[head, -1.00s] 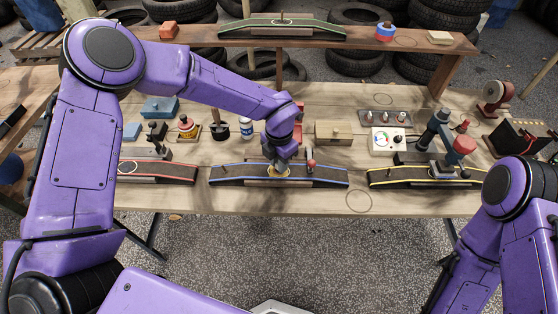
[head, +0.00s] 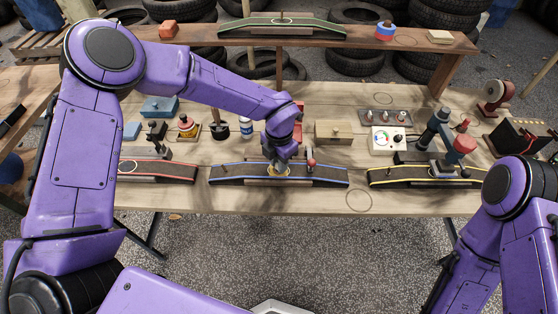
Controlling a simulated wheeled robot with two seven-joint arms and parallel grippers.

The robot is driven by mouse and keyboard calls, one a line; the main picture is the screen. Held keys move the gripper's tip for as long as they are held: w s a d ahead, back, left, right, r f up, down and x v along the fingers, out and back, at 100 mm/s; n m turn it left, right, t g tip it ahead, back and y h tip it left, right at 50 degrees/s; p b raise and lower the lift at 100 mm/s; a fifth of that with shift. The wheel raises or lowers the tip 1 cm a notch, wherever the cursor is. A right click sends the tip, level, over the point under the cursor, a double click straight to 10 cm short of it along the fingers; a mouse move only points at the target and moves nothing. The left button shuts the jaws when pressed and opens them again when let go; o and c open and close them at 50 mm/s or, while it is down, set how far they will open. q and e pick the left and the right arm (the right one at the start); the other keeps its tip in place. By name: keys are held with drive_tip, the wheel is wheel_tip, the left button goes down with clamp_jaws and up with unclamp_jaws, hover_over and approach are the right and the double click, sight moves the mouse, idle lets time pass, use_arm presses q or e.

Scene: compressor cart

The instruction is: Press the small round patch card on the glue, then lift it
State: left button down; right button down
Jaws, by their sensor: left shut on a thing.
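My left gripper (head: 280,168) points down over the middle of the blue-edged curved strip (head: 232,174) on the workbench. It is shut on the small round patch card (head: 278,175), of which only a yellowish rim shows beneath the fingers. The card is at or just above the strip's surface; I cannot tell whether it touches. The glue is hidden under the card and gripper. My right arm comes in at the right edge, but its gripper is out of the picture.
A red-edged strip (head: 170,171) lies to the left and a yellow-edged strip (head: 410,178) to the right, under a clamp-like tool (head: 446,140). A red-topped pin (head: 311,164) stands close to my gripper's right. Bottles and blocks stand behind. The bench front is mostly clear.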

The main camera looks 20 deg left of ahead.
use_arm(q)
drive_tip(key=shift+r+p, duration=3.25)
drive_tip(key=shift+r, duration=0.75)
